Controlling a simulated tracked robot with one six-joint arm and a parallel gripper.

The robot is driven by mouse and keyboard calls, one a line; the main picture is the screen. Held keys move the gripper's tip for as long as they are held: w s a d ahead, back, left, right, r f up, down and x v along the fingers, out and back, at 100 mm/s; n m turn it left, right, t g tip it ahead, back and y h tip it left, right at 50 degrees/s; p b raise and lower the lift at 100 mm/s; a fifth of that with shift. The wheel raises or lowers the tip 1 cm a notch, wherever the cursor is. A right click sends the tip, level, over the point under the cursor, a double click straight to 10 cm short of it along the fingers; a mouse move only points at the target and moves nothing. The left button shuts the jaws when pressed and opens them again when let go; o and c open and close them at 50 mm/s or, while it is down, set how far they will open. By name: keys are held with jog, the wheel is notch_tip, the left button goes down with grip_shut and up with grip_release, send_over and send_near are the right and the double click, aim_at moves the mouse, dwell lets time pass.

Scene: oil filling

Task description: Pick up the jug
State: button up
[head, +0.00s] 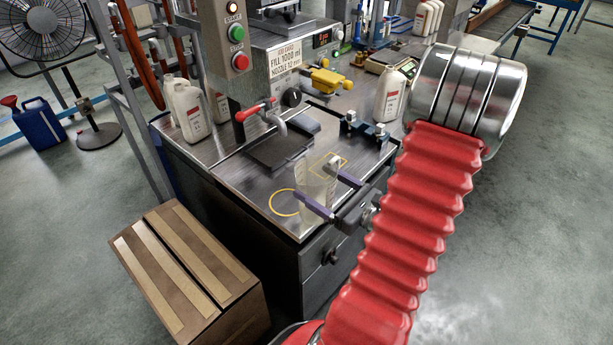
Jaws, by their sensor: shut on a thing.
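The jug (318,187) is a clear, pale measuring vessel near the front corner of the metal-topped bench. It looks upright. My gripper (331,186) has its two dark purple fingers on either side of the jug and is shut on it. The near finger crosses the jug's lower part, and the far finger reaches its upper right edge. I cannot tell whether the jug's base touches the bench top.
A yellow circle (285,202) is marked left of the jug. A red-handled nozzle (271,121) stands over a dark plate (278,150) behind it. A small dark fixture (367,131) and white bottle (389,95) stand behind right. A cardboard box (190,262) lies front left.

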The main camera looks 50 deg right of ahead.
aim_at(333, 193)
jog(key=shift+s+d, duration=0.1)
jog(key=shift+s, duration=3.35)
